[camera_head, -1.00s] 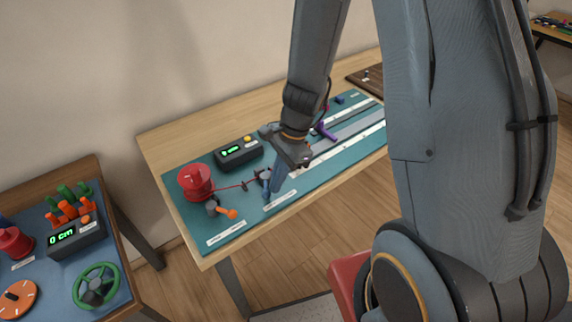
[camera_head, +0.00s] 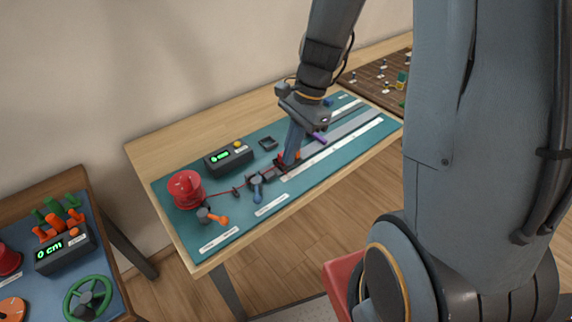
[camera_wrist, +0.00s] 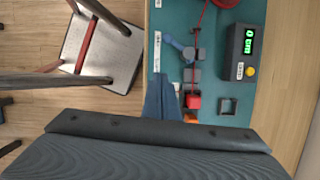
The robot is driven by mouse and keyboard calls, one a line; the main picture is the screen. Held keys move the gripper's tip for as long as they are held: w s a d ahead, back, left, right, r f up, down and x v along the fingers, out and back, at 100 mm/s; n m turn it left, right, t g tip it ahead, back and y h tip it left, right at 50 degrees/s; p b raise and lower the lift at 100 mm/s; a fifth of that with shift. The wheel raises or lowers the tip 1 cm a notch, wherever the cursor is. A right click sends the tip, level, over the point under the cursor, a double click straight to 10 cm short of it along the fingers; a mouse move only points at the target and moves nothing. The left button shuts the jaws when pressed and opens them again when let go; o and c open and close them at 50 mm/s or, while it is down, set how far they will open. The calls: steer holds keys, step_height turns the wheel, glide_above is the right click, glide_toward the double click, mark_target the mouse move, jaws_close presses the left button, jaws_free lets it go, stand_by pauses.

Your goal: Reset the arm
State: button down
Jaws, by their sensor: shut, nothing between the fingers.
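My gripper (camera_head: 290,158) is shut and empty. In the head view its fingers point down close above the teal mat (camera_head: 170,225), beside a small red block on the cord line. In the wrist view the gripper (camera_wrist: 162,98) shows at the lower middle, left of the red block (camera_wrist: 193,101). I cannot tell whether the fingers touch the block. A red cord (camera_wrist: 198,30) runs from the red spool (camera_head: 186,190) past a blue-handled clamp (camera_head: 257,188) towards the block.
A black counter box (camera_head: 228,160) with a green display and a small dark square tray (camera_head: 268,143) stand behind the cord line. An orange-handled crank (camera_head: 213,217) is near the spool. A purple piece (camera_head: 318,138) lies right of my gripper. A blue-topped table (camera_head: 45,290) stands at left.

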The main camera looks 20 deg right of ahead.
steer(key=s+r+n+t+h+b, duration=0.1)
steer(key=s+n, duration=0.2)
steer(key=n, duration=0.4)
steer(key=s+d+r+n+t+h+b, duration=0.1)
steer(key=s+n+h, duration=0.1)
steer(key=n, duration=0.6)
steer(key=shift+s+b, duration=0.3)
steer(key=shift+s, duration=0.1)
